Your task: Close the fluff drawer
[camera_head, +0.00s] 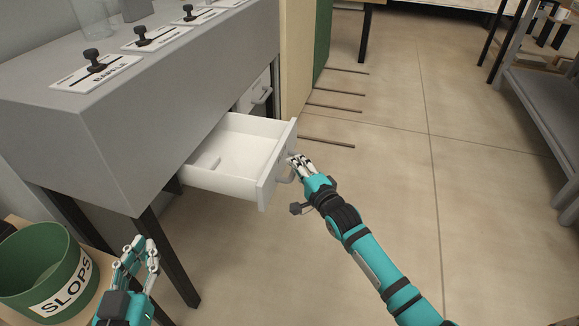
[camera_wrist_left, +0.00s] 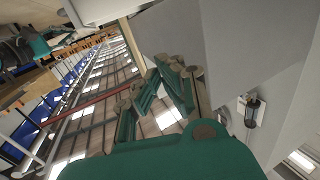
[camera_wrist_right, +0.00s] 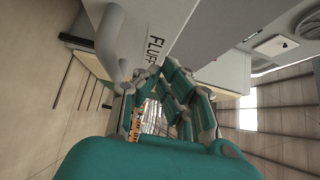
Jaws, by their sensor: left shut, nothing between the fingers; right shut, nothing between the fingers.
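The fluff drawer (camera_head: 241,148) is white and stands pulled out from the grey cabinet, showing its inside. Its front panel carries a grey bar handle (camera_head: 287,177). In the right wrist view the FLUFF label (camera_wrist_right: 154,50) shows on the panel beside the handle (camera_wrist_right: 112,45). My right gripper (camera_head: 297,160) is shut and empty, with its fingertips at the drawer front close by the handle; I cannot tell if they touch. My left gripper (camera_head: 145,246) is shut and empty, low at the left, apart from the drawer, near the green bin.
The grey cabinet (camera_head: 150,110) bears labelled plates with black knobs. A second drawer (camera_head: 257,92), with a handle, sits further back. A green SLOPS bin (camera_head: 62,283) stands at lower left. Thin rods (camera_head: 330,140) lie on the floor.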

